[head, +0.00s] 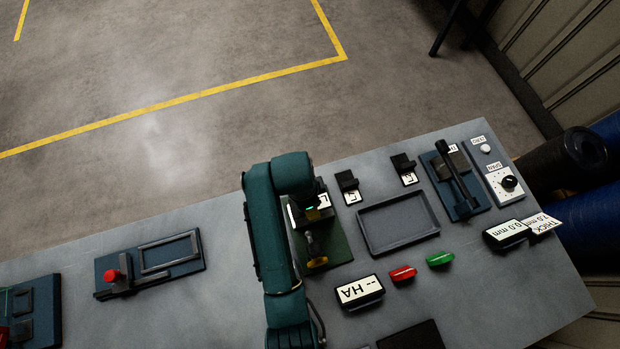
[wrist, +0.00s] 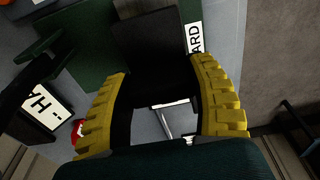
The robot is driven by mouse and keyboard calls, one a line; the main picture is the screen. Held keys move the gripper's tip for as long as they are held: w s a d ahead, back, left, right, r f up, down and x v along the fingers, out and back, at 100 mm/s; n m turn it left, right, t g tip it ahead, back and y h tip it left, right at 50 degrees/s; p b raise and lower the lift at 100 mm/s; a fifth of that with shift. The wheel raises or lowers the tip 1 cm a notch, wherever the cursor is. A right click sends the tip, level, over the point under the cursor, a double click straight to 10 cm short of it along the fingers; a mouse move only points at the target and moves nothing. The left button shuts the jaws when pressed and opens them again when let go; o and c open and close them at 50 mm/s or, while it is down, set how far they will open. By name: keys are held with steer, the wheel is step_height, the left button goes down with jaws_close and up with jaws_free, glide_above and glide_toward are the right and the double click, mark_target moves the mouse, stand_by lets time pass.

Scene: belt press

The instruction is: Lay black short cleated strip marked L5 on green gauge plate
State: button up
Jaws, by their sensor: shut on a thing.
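My gripper (head: 317,238) is over the green gauge plate (head: 337,248), with its yellow fingers on either side of a black piece. In the wrist view the gripper (wrist: 158,85) is shut on this black strip (wrist: 150,65), which lies between the yellow fingers. No L5 mark can be read on it. The green plate also shows in the wrist view (wrist: 92,75), behind and beside the strip. I cannot tell whether the strip touches the plate. My arm hides the plate's left part in the head view.
Two small black pieces (head: 347,180) (head: 403,162) with white labels stand near the far edge, beside an empty grey tray (head: 398,222). A "HA" display (head: 359,291), a red button (head: 403,273) and a green button (head: 440,259) lie right of the arm. A card reading "ARD" (wrist: 194,38) stands close to the strip.

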step_height(320, 180, down, 7)
steer(key=shift+d+r, duration=0.1)
steer(key=shift+f+b, duration=0.2)
steer(key=shift+b, duration=0.15)
steer(key=o, duration=1.2)
